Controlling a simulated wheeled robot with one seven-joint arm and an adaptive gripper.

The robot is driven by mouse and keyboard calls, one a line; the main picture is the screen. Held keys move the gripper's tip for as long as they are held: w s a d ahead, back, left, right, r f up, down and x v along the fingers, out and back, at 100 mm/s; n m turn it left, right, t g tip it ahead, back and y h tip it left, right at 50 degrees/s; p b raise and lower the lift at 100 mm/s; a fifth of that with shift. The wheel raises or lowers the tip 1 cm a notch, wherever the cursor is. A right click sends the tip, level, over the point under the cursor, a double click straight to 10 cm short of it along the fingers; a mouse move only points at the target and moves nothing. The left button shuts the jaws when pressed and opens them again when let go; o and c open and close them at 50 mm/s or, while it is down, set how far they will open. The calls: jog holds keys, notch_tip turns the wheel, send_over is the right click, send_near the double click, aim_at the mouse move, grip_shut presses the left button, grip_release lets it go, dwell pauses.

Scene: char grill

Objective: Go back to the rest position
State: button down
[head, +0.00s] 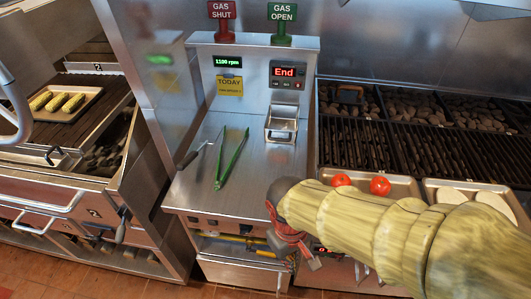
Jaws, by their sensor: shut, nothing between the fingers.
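My arm, in a yellowish sleeve, reaches in from the lower right in the head view. My gripper (306,260) hangs at its end, in front of the steel counter's front edge and below its top. It is shut and holds nothing that I can see. Part of it is hidden behind the wrist.
A tray (403,186) with two tomatoes (380,186) stands before the right grill (430,150). Corn cobs (57,102) lie on a left tray. A display reads "End" (287,72).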

jog(key=d+r+m+t+p, duration=0.1)
jog(key=d+r+m+t, duration=0.2)
jog(key=d+r, duration=0.3)
jog(key=d+r+m+t+y+p, duration=0.1)
jog(key=d+r+m+t, duration=0.2)
jog(key=r, duration=0.9)
jog(key=shift+w+d, duration=0.2)
jog(key=shift+d, duration=1.65)
